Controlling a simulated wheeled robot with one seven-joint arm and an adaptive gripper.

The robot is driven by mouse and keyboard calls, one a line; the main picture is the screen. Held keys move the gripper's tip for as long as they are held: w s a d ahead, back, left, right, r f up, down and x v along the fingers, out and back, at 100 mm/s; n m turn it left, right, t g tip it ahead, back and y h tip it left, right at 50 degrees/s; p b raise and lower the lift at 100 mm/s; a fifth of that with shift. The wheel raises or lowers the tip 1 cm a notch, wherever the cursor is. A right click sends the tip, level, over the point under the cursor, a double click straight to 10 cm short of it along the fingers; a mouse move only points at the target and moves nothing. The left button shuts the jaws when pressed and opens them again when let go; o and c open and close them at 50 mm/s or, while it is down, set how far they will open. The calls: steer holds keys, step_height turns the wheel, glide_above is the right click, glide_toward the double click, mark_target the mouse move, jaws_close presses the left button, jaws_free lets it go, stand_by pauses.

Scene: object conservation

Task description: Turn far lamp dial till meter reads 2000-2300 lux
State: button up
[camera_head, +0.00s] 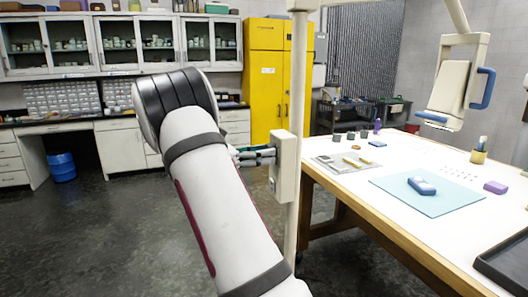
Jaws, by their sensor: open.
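A cream lamp post (296,90) stands at the table's left edge and carries a pale control box (286,165). A small dark spot low on the box's left face may be the dial, but I cannot tell. My gripper (268,155) is at the left face of this box, its fingers pointing right; contact is unclear. My arm hides part of the gripper. A lamp head (450,85) with a blue handle hangs over the table at the right. A small blue device (421,186), possibly the meter, lies on a light-blue mat (452,203); no reading is legible.
The white worktable (420,150) holds a flat tray (345,162), small dark blocks, a purple block (495,187), a brush cup (478,156) and a black tray (505,262). Cabinets and a yellow locker (263,80) line the back.

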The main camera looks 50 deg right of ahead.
steer(key=shift+s+d, duration=0.15)
steer(key=shift+d, duration=0.1)
steer(key=c, duration=1.1)
steer(key=shift+c, duration=0.2)
